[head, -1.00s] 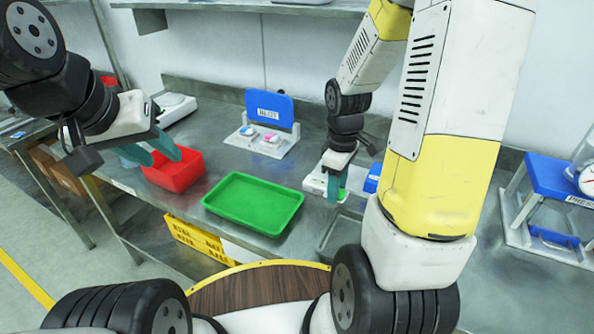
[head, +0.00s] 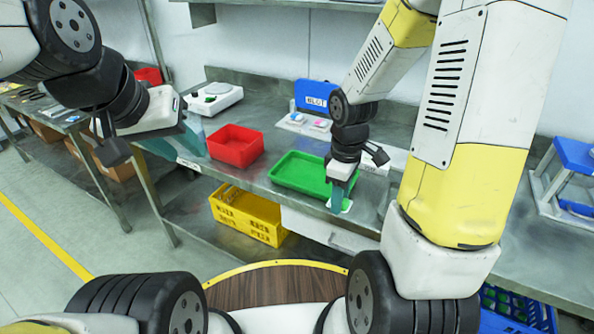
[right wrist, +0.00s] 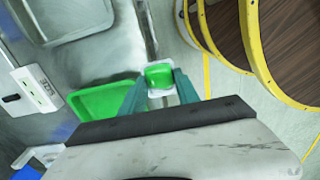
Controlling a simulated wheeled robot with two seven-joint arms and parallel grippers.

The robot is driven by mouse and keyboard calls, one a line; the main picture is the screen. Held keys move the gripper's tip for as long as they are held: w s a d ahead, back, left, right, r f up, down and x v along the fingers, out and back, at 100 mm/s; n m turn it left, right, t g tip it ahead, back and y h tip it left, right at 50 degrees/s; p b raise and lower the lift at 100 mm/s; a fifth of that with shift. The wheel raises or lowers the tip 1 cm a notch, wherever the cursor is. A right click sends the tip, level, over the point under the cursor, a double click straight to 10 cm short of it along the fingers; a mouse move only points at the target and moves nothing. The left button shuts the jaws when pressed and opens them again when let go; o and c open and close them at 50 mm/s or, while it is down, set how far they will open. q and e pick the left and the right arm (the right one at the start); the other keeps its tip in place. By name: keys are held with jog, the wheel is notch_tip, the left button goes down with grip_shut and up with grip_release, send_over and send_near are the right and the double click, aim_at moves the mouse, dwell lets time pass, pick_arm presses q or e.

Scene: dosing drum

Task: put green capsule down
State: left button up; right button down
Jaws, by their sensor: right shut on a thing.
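My right gripper (head: 341,196) points down at the right end of the green tray (head: 283,183), near the table's front edge. In the right wrist view its fingers (right wrist: 160,92) are closed around a white-edged piece with a green face, the green capsule (right wrist: 159,75). In the head view only a pale bit of the capsule (head: 347,206) shows at the fingertips. The tray also shows in the right wrist view (right wrist: 88,108), left of the fingers. My left gripper (head: 182,137) is empty, its fingers apart, left of the red bin (head: 236,146).
A blue-backed stand (head: 316,95) with small coloured pieces is behind the tray. A white scale (head: 213,97) stands at the back left. A yellow crate (head: 247,214) is below the table. A blue-topped stand (head: 576,155) is at the far right. My right arm hides part of the table.

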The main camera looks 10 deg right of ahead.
jog(key=shift+w+a+f, duration=0.1)
jog(key=shift+w+a, duration=0.15)
jog(key=shift+w, duration=0.1)
jog(key=w, duration=0.5)
jog(key=w+f, duration=0.1)
jog(key=w, duration=0.9)
jog(key=shift+f, duration=1.95)
jog(key=shift+f, duration=0.2)
jog(key=c, duration=0.9)
grip_release()
jog(key=shift+r, duration=0.1)
